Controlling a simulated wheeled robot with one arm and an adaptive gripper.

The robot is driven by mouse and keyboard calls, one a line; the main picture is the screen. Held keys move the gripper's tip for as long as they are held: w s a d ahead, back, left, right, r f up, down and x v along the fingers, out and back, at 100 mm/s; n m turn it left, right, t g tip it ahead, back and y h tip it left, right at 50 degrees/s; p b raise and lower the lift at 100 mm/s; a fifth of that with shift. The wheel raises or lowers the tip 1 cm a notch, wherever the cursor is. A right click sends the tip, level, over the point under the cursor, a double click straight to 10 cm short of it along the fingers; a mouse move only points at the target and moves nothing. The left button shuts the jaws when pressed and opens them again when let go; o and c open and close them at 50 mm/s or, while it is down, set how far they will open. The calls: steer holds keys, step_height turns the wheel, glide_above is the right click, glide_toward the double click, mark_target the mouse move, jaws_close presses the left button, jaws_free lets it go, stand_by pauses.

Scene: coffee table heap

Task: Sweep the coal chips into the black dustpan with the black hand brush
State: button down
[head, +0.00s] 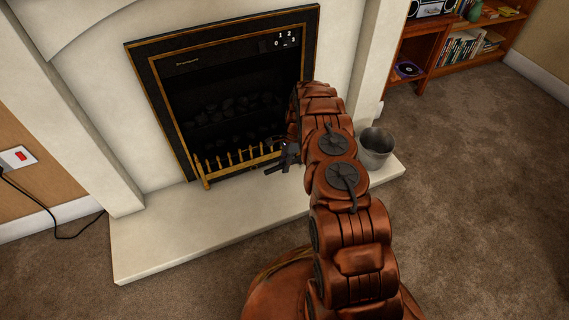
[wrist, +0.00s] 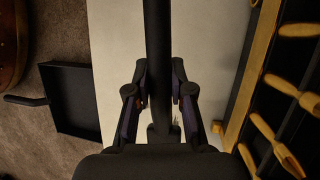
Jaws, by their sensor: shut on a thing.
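My gripper (wrist: 159,80) is shut on the dark handle of the black hand brush (wrist: 159,35), which runs up between its fingers in the wrist view. A few pale bristle-like strands show low between the fingers. In the head view my gripper (head: 289,156) is above the hearth in front of the fire grate, partly hidden by my arm. The black dustpan (wrist: 76,98) lies on the carpet beside the pale hearth at left in the wrist view, its handle pointing left. It is not visible in the head view. I cannot make out any loose coal chips on the hearth.
The pale hearth slab (head: 150,250) has a raised edge above the carpet. A brass fender (head: 235,162) fronts the dark fireplace (head: 225,100), which holds coals. A metal bucket (head: 376,148) stands on the hearth's right end. Carpet at right is open, before a bookshelf (head: 450,45).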

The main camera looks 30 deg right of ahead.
steer(key=shift+f+b, duration=0.4)
steer(key=shift+f, duration=2.55)
steer(key=shift+s+r+p, duration=0.1)
steer(key=shift+s+p, duration=0.65)
steer(key=shift+s, duration=0.3)
steer(key=shift+s, duration=0.15)
steer(key=shift+s+a+p, duration=0.15)
steer(key=shift+s+p, duration=0.6)
steer(key=shift+s, duration=0.55)
steer(key=shift+s+a+p, duration=0.15)
steer(key=shift+s+p, duration=0.7)
steer(key=shift+s, duration=1.95)
steer(key=shift+s+a+p, duration=0.15)
steer(key=shift+s+p, duration=0.7)
steer(key=shift+s, duration=2.1)
